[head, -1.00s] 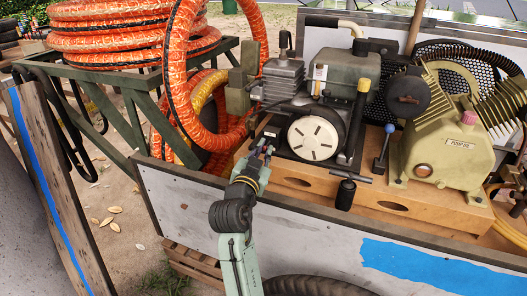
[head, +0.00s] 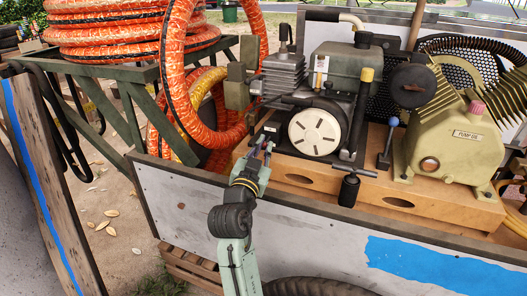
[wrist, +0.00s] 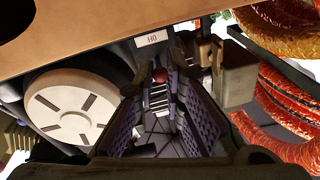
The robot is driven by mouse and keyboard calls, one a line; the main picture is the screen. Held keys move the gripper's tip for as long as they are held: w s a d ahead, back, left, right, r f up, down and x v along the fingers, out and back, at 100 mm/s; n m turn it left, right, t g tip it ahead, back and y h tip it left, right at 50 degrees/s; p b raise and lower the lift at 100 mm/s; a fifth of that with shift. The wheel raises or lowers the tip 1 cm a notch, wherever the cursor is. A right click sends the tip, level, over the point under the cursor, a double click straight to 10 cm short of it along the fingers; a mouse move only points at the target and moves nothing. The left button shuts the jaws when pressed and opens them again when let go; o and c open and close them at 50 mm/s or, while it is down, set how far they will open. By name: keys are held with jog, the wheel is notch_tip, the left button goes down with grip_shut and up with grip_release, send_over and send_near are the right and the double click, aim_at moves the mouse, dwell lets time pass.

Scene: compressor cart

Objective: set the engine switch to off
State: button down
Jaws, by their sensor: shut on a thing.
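The engine (head: 340,75) sits on a wooden base in the cart, with a round white slotted cover (head: 314,132) at its front. My gripper (head: 263,142) reaches up over the cart's side wall to the engine's front left, left of that cover. In the wrist view, my gripper's two dark fingers (wrist: 162,98) close on a small red-tipped part (wrist: 160,75), which looks like the engine switch. The fingers hide most of it, so its position cannot be read. A small white label (wrist: 152,38) with partly legible letters is close by.
The cart's grey side wall (head: 190,205) runs in front of the engine, below my arm. Orange hose (head: 190,100) hangs just left of the engine. A black-handled bar (head: 348,190) sticks out to the right of the cover. The yellowish pump (head: 455,140) stands further right.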

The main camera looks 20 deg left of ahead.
jog(key=c, duration=1.6)
grip_release()
jog(key=shift+c, duration=0.2)
jog(key=s+f, duration=0.1)
jog(key=s, duration=1.1)
jog(key=shift+d+f, duration=0.15)
jog(key=shift+d, duration=0.2)
